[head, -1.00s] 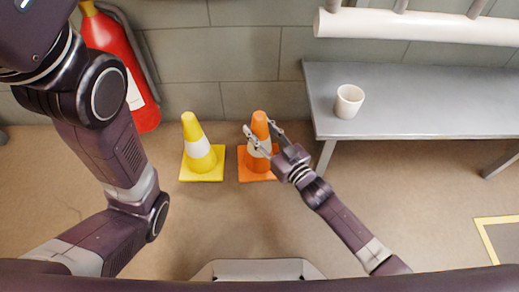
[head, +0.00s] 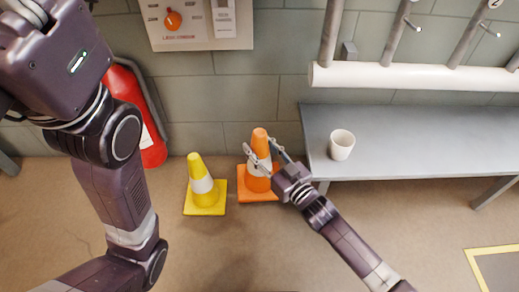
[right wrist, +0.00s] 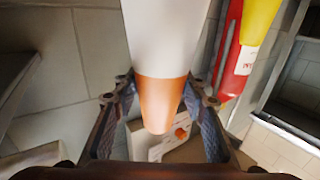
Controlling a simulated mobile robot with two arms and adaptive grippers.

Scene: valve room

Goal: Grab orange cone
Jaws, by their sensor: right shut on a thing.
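The orange cone (head: 258,143) has a white band and a square orange base. My right gripper (head: 260,154) is shut on its upper part, with one finger on each side. The cone looks upright and seems raised a little above the floor, though the gap under its base is hard to see. In the right wrist view the orange cone (right wrist: 160,98) is between the two fingers of the right gripper (right wrist: 159,88), its orange tip toward the camera. My left arm is at the left of the head view; its fingers are out of view.
A yellow cone (head: 202,184) stands on the floor just left. A red fire extinguisher (head: 150,140) is by the wall. A grey bench (head: 430,140) with a white cup (head: 342,145) is close on the right. A control panel (head: 200,22) and white pipe (head: 420,76) are above.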

